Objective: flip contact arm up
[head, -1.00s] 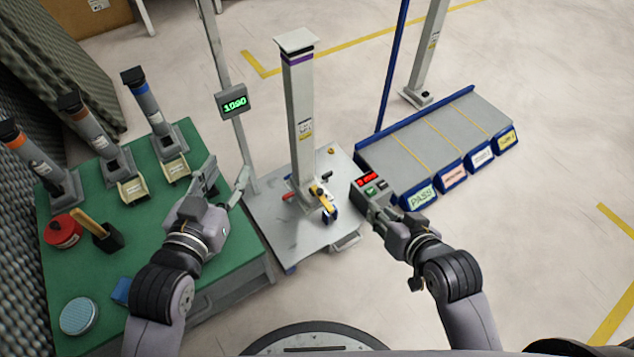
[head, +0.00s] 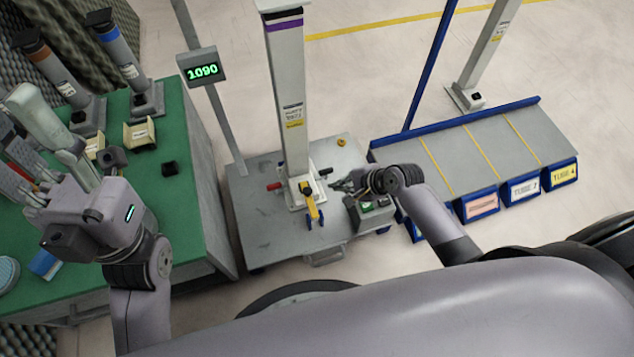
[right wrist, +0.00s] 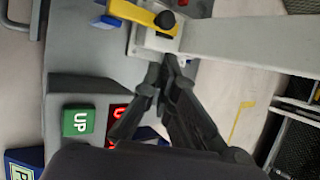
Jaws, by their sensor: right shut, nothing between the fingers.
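The yellow contact arm (head: 312,205) is at the foot of the upright grey column (head: 289,110) on the metal base plate. It points down toward the front, with blue tips at its lower end. In the right wrist view the yellow arm (right wrist: 138,14) with a black knob shows at the top. My right gripper (head: 337,186) is shut and empty, just right of the column foot and apart from the yellow arm. Its fingers (right wrist: 168,62) meet close to the column foot in the wrist view. My left gripper (head: 22,165) is over the green table; its fingertips are unclear.
A control box (head: 373,212) with a green UP button (right wrist: 78,122) sits under my right wrist. A display post (head: 202,68) reads 1090. A blue-edged rack (head: 480,150) stands at right. Tubes in stands are on the green table (head: 185,130).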

